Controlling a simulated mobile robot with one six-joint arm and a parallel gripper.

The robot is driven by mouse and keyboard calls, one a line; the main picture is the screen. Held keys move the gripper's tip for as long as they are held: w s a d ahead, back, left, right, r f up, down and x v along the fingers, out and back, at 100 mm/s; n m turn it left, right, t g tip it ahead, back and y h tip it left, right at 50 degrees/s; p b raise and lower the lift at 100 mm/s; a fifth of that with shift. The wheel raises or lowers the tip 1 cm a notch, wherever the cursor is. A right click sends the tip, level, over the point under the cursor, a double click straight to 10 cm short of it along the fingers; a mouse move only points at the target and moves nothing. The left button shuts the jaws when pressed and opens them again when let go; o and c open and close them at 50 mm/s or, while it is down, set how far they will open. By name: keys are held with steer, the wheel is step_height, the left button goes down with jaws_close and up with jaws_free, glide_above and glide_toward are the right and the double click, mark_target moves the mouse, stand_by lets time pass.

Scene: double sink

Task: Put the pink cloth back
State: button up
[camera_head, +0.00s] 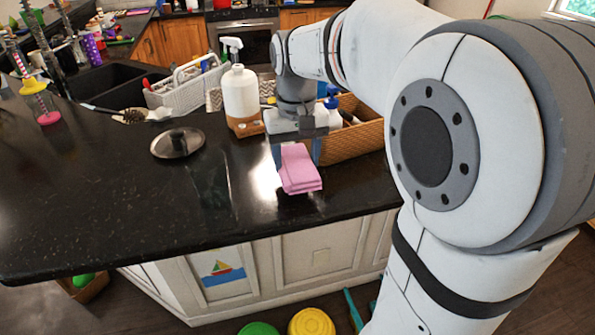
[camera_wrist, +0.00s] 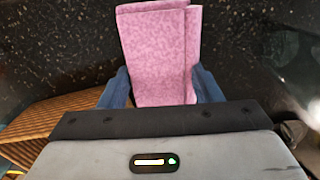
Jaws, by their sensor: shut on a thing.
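The pink cloth (camera_head: 299,171) is folded and sits at the counter's front edge area, below my gripper (camera_head: 296,150). In the wrist view the pink cloth (camera_wrist: 157,50) lies between the two blue fingers of my gripper (camera_wrist: 160,88), which touch its sides. My gripper is shut on the cloth. Whether the cloth rests on the counter or hangs just above it, I cannot tell. The cloth's near end is hidden behind the gripper body in the wrist view.
A wicker basket (camera_head: 352,140) stands just right of and behind my gripper. A white spray bottle (camera_head: 241,92) stands to the left. A round dark lid (camera_head: 178,143) lies farther left. The black counter (camera_head: 110,200) is clear at the front left. A sink (camera_head: 115,84) is at the back left.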

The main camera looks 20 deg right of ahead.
mark_target(297, 173)
steer(key=shift+f, duration=2)
steer(key=shift+s, duration=0.1)
steer(key=shift+f, duration=0.1)
steer(key=o, duration=0.9)
